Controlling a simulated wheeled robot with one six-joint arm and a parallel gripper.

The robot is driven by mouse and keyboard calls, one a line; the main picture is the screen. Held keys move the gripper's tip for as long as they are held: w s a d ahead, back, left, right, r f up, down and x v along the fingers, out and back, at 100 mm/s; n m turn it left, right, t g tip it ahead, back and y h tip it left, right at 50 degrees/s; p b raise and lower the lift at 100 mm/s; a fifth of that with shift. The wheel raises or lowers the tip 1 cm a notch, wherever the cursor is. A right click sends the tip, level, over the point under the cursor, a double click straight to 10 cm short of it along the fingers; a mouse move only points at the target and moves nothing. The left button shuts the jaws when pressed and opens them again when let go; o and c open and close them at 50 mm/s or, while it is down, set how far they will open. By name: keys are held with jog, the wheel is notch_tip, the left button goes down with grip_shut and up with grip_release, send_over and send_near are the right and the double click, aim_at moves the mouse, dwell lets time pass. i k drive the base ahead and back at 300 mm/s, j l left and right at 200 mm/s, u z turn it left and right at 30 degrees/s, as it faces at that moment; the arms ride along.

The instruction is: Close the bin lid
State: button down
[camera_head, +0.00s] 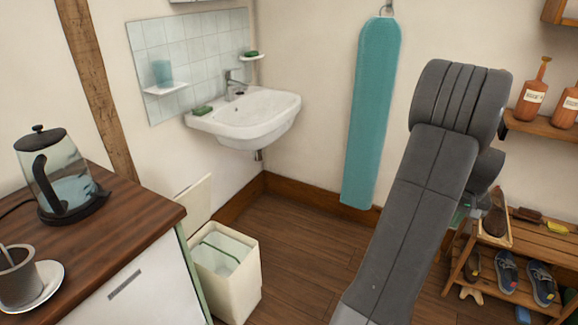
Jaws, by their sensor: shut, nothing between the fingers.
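The bin (245,287) is a cream, square-sided box on the floor at the lower middle left, beside the counter. Its top is open, and a pale liner with a green band shows inside. The bin lid (196,199) is a flat cream panel standing raised at the bin's back left, near the wall. Its lower left part is hidden by the counter corner. My grey arm rises at the right of the view, well apart from the bin.
A wooden counter (128,235) with a kettle (65,185) and a mug (18,280) borders the bin on the left. A sink (245,115) hangs behind it. Floor (310,250) is clear to the bin's right. A shoe bench (525,262) stands at the right.

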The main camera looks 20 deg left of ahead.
aim_at(196, 197)
jog(key=i+u, duration=0.45)
jog(key=u, duration=0.3)
jog(key=i+j+u, duration=0.1)
jog(key=u, duration=0.35)
jog(key=i+u, duration=0.25)
jog(key=u, duration=0.25)
jog(key=i+u, duration=0.15)
jog(key=u, duration=0.3)
jog(key=i+l+u, duration=0.15)
jog(key=u, duration=0.3)
